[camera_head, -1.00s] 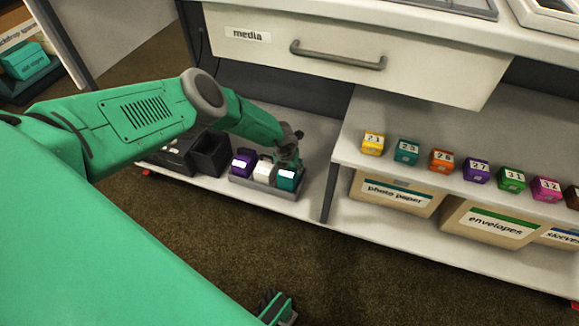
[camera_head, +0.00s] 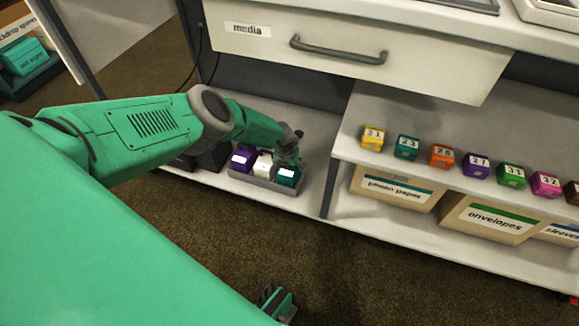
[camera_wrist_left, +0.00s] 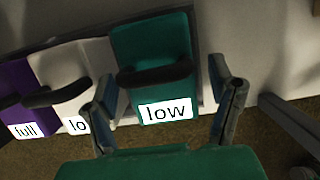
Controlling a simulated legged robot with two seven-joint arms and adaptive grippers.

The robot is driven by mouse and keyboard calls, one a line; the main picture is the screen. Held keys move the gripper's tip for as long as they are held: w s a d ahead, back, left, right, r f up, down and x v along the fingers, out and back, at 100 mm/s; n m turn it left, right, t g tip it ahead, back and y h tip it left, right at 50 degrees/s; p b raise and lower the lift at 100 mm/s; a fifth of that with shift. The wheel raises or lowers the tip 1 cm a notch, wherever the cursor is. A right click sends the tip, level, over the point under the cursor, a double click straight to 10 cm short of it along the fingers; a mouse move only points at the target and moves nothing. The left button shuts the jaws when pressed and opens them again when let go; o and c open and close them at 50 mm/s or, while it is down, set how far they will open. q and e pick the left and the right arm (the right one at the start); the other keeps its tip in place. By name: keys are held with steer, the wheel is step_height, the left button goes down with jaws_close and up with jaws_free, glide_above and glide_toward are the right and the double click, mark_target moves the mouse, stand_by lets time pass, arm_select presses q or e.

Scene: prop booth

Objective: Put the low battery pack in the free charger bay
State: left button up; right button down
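A teal pack (camera_wrist_left: 150,50) labelled "low", with a dark handle bar, stands at the right end of a grey tray (camera_head: 265,184) on the low shelf. It also shows in the head view (camera_head: 287,175). Beside it are a white pack (camera_wrist_left: 78,65) with a partly hidden label reading "lo" and a purple pack (camera_wrist_left: 18,95) labelled "full". My left gripper (camera_wrist_left: 165,78) is open, its fingers on either side of the teal pack; contact is unclear. In the head view it (camera_head: 288,155) hides part of that pack. My right gripper (camera_head: 277,303) is at the bottom edge. No free bay is visible.
A media drawer (camera_head: 345,42) overhangs the shelf. Dark bins (camera_head: 212,157) stand left of the tray, partly behind my arm. To the right, a divider (camera_head: 333,180) borders a shelf with numbered blocks (camera_head: 475,166) above cardboard boxes (camera_head: 490,218).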

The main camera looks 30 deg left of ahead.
arm_select(q)
steer(key=shift+s+f, duration=0.1)
steer(key=shift+s, duration=0.05)
step_height(320, 180, up, 2)
steer(key=shift+d+r, duration=0.1)
steer(key=v, duration=0.9)
steer(key=shift+s+r, duration=0.25)
steer(key=shift+r, duration=0.1)
stand_by(0.6)
